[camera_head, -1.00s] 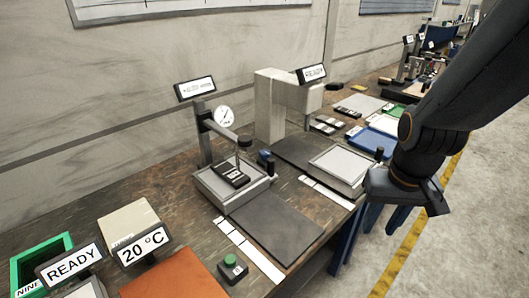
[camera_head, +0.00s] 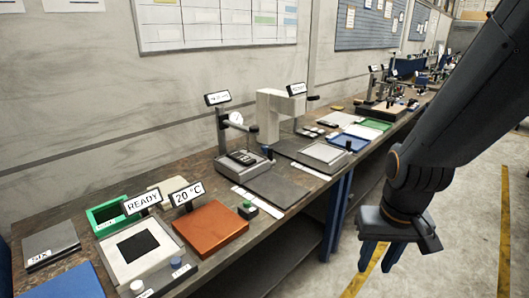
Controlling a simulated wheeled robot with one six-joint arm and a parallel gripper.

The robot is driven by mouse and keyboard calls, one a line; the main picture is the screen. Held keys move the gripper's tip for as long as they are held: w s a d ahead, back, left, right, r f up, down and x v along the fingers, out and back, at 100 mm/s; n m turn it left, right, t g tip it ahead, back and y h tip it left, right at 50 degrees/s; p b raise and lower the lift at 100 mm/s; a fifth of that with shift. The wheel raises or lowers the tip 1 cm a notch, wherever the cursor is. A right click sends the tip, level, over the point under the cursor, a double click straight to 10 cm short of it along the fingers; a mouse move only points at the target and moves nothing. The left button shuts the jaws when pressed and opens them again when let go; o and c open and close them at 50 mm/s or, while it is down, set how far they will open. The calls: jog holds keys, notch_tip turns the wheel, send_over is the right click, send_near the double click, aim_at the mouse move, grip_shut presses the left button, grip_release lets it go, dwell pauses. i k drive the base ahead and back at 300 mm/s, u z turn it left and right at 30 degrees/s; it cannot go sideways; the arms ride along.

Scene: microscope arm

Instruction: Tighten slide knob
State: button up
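My gripper (camera_head: 381,256) hangs at the right, in front of the bench and over the floor. Its two blue fingers point down, apart, with nothing between them. The gauge stand (camera_head: 224,140) is at the bench's middle, with a dark knob (camera_head: 267,151) at its right side. The pale column device (camera_head: 268,118) stands behind it to the right, with a dark knob (camera_head: 313,97) near its display. I cannot tell which is the slide knob. My gripper is well apart from both devices.
The workbench (camera_head: 188,172) runs from lower left to upper right. Open floor lies at the right.

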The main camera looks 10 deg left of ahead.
aim_at(264, 147)
jog(key=z, duration=0.8)
jog(key=i, duration=1.7)
jog(key=u, duration=0.7)
